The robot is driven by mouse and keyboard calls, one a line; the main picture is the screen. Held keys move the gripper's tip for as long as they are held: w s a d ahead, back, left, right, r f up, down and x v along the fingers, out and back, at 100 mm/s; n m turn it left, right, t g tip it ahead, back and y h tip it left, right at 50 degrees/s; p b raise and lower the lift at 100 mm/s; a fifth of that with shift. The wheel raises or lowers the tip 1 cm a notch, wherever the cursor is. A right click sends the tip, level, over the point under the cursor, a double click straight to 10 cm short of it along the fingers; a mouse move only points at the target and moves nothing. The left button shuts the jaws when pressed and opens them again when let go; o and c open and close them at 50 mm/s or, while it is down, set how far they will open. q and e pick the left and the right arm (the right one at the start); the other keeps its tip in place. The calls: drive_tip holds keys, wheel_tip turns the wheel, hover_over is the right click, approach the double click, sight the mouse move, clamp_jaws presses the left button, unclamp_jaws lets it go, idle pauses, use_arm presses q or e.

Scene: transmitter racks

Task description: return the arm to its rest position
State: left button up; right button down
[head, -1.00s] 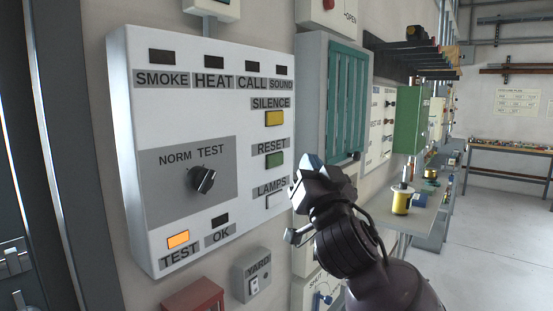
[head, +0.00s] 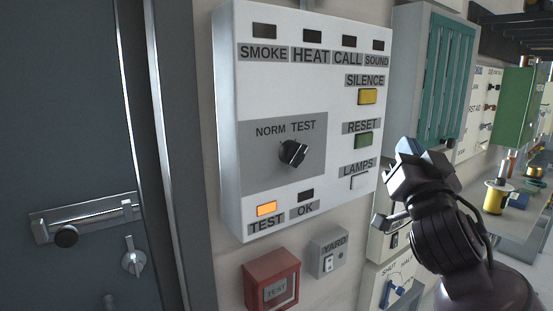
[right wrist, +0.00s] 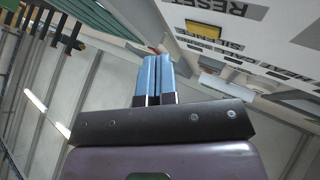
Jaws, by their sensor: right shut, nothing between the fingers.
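My right gripper (head: 408,158) is in front of the wall at the lower right of the white alarm panel (head: 230,120), near the LAMPS button (head: 359,182). In the right wrist view its two blue fingers (right wrist: 154,78) are together with nothing between them. The arm is bent up from the lower right corner. The panel's knob (head: 293,153) points toward TEST, and the TEST lamp (head: 267,208) glows orange. The other lamps are dark. My left gripper is not in view.
A red TEST box (head: 272,281) and a grey YARD switch box (head: 328,254) are below the panel. A grey door with a bolt (head: 85,218) is at the left. A teal-fronted cabinet (head: 445,85) and a bench (head: 515,225) with a yellow spool (head: 495,196) are at the right.

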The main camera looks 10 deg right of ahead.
wheel_tip(320, 180, down, 29)
drive_tip(key=n+g+y, duration=0.4)
drive_tip(key=n+g, duration=0.1)
drive_tip(key=g, duration=0.1)
drive_tip(key=s+a+f+g, duration=0.1)
drive_tip(key=s+f, duration=0.4)
drive_tip(key=f, duration=0.4)
drive_tip(key=s+a+f+n+g+y, duration=0.1)
drive_tip(key=s+a+f+g, duration=0.1)
drive_tip(key=s+f, duration=0.4)
drive_tip(key=s+a+f+g+y, duration=0.1)
drive_tip(key=s+a+f+g, duration=0.1)
drive_tip(key=s+f, duration=0.4)
wheel_tip(320, 180, down, 6)
drive_tip(key=shift+s+r+n, duration=0.15)
drive_tip(key=shift+s+n, duration=0.1)
drive_tip(key=shift+n, duration=0.05)
